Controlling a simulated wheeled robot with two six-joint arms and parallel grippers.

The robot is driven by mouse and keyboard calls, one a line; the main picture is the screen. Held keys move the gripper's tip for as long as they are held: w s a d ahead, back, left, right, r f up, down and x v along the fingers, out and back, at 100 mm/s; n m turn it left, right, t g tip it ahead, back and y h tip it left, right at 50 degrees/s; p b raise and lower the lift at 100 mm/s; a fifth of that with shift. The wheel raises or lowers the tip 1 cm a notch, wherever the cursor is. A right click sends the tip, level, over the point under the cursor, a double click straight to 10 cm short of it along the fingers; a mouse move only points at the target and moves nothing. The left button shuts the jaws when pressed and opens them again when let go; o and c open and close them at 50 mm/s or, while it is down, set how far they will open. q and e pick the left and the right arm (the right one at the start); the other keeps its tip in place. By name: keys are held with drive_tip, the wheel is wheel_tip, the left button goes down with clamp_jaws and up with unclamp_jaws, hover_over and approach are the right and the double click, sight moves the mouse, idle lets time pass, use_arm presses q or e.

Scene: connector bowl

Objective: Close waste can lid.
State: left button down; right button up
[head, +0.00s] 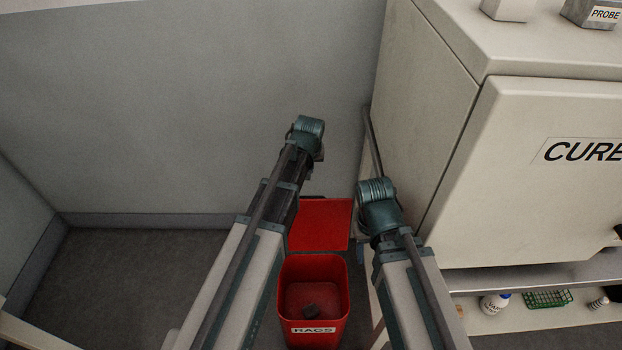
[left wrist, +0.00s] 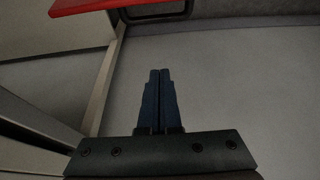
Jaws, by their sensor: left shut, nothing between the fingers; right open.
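The red waste can (head: 314,335), labelled RAGS, stands on the floor between my two arms in the head view. Its red lid (head: 320,222) is open, tilted up at the can's back side. In the left wrist view my left gripper (left wrist: 159,72) is shut and empty, and a red edge, apparently the lid, shows at the top left. My right gripper (head: 361,252) is mostly hidden under its wrist, just right of the lid; a bit of blue finger shows.
A large beige cabinet marked CURE (head: 555,175) stands on a bench at the right, close to my right arm. A low shelf (head: 530,318) there holds a bottle and a green rack. The grey wall (head: 180,120) is behind; the floor (head: 130,270) at left is clear.

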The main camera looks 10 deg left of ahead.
use_arm(q)
drive_tip(key=d+b+x, duration=0.1)
drive_tip(key=b+x, duration=0.9)
drive_tip(key=s, duration=0.4)
drive_tip(key=shift+a, duration=0.1)
